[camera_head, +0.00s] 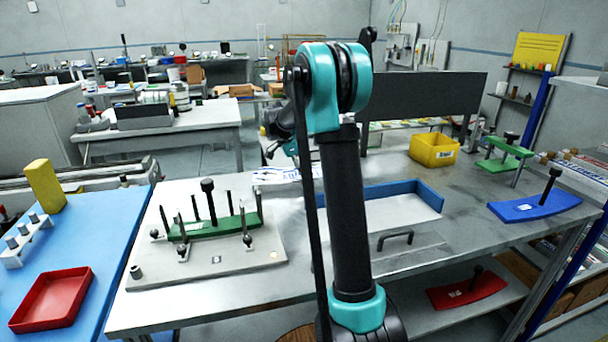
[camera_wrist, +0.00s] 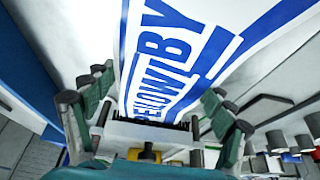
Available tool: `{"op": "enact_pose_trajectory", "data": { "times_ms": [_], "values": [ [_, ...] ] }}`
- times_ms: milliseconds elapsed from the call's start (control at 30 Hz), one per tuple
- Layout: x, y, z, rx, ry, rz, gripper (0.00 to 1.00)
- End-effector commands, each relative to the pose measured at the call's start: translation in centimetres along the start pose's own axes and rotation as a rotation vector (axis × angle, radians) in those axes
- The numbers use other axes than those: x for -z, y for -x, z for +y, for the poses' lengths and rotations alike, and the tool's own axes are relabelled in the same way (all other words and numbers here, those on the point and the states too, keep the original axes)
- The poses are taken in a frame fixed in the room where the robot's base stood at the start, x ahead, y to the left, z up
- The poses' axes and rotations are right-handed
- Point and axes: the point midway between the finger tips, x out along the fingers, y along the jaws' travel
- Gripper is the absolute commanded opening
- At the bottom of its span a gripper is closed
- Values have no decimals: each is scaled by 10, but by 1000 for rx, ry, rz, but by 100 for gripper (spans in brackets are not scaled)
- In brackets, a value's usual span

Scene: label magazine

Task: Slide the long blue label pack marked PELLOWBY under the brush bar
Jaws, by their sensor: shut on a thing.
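The PELLOWBY label pack (camera_wrist: 190,45) fills the middle of the wrist view, white with large blue lettering and a blue band along its side. My gripper (camera_wrist: 155,90) has its teal and grey fingers on both sides of the pack's near end and is shut on it. In the head view, a white strip with blue print (camera_head: 290,174), probably this pack, shows left of my arm above the table's back part. My arm hides most of the gripper there. I cannot make out the brush bar for certain; a wide dark panel (camera_head: 425,105) stands on posts behind my arm.
A blue-edged tray (camera_head: 425,197) lies partly behind my arm. A green fixture with black pegs (camera_head: 215,226) stands on a grey plate at the left. A yellow bin (camera_head: 433,150), a green stand (camera_head: 505,150) and a blue handled block (camera_head: 535,208) are at the right.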

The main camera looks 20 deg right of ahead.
Motion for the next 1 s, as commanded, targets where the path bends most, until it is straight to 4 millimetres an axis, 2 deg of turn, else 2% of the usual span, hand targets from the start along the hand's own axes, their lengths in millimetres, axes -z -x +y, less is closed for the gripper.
{"op": "enact_pose_trajectory", "data": {
  "times_ms": [200, 467, 500, 633, 1000],
  "values": [
    [-8, 4, 0, 0, 1, 0, 25],
    [-10, 4, 0, 0, 1, 0, 25],
    [-10, 4, 0, 0, 0, 0, 85],
    [-10, 4, 0, 0, 0, 0, 100],
    [-10, 6, 0, 0, 0, -1, 100]
  ]
}}
